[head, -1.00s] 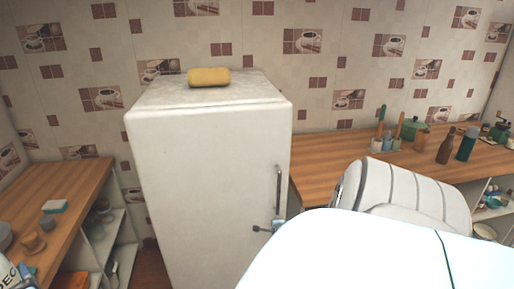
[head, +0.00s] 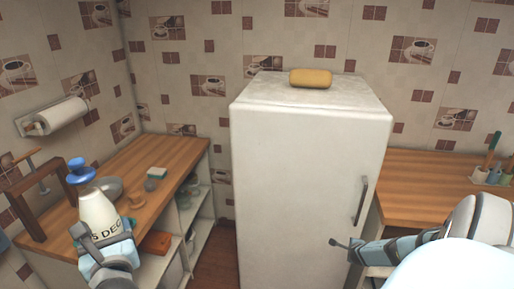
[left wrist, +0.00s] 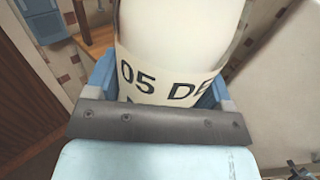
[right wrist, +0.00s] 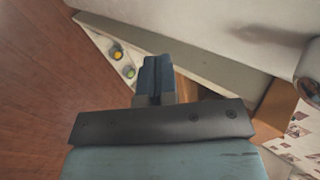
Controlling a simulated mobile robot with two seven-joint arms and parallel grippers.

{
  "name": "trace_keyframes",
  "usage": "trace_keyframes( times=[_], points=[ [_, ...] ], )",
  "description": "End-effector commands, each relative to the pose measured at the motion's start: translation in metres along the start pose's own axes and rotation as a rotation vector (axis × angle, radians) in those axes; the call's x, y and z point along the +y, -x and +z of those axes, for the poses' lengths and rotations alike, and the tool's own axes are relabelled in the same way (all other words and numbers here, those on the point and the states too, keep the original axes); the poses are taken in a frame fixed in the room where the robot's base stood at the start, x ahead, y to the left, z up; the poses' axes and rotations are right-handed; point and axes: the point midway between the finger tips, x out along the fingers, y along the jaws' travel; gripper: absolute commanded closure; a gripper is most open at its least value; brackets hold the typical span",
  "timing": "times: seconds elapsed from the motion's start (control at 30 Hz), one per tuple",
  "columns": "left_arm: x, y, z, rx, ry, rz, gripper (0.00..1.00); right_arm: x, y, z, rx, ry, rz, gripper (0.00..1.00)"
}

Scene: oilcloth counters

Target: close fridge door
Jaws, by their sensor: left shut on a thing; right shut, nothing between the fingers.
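The white fridge (head: 300,180) stands in the middle of the head view. Its front door looks flush with the body, with no gap visible; its lower part is cut off. A grey upright handle (head: 361,200) is on the door's right side. My right gripper (head: 340,243) is shut and empty, just below and left of the handle; I cannot tell if it touches the door. Its closed fingers show in the right wrist view (right wrist: 156,78). My left gripper (head: 100,240) is shut on a white bottle (head: 98,212) with a blue top, left of the fridge and apart from it.
A yellow object (head: 311,78) lies on the fridge top. A wooden counter (head: 165,155) with open shelves is at left, holding a sponge and small dishes. Another wooden counter (head: 425,175) is at right. A strip of floor (head: 215,255) is clear left of the fridge.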

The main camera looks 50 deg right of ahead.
Motion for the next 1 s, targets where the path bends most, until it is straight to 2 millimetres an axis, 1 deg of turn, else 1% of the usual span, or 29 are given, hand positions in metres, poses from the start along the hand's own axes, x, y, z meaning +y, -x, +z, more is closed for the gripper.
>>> trace_keyframes(
  times=[0.1,0.17,0.3,0.5,0.63,0.87,0.93,1.0],
  points=[
    [0.000,0.000,0.000,-0.005,0.001,0.000,0.79,0.003,0.012,-0.002,0.000,0.005,0.007,1.00],
    [0.000,0.000,0.004,-0.006,0.001,0.000,0.79,0.000,0.021,-0.002,0.000,0.006,0.005,1.00],
    [0.000,0.000,0.006,-0.006,0.001,0.000,0.79,0.002,0.039,-0.003,0.001,0.005,0.007,1.00],
    [0.000,0.000,0.004,-0.006,0.001,0.000,0.79,0.002,0.055,-0.004,0.001,0.003,0.006,1.00],
    [0.000,0.000,0.004,-0.005,0.001,0.000,0.79,0.003,0.060,-0.004,0.001,0.002,0.007,1.00],
    [0.000,0.000,0.005,-0.006,0.001,0.000,0.79,0.003,0.061,-0.004,0.002,0.000,0.007,1.00],
    [0.000,0.000,0.004,-0.006,0.001,0.000,0.79,0.007,0.062,-0.002,0.000,-0.012,0.011,1.00],
    [0.000,0.000,0.004,-0.006,0.001,0.000,0.79,0.016,0.066,0.004,-0.004,-0.045,0.020,1.00]
  ],
)
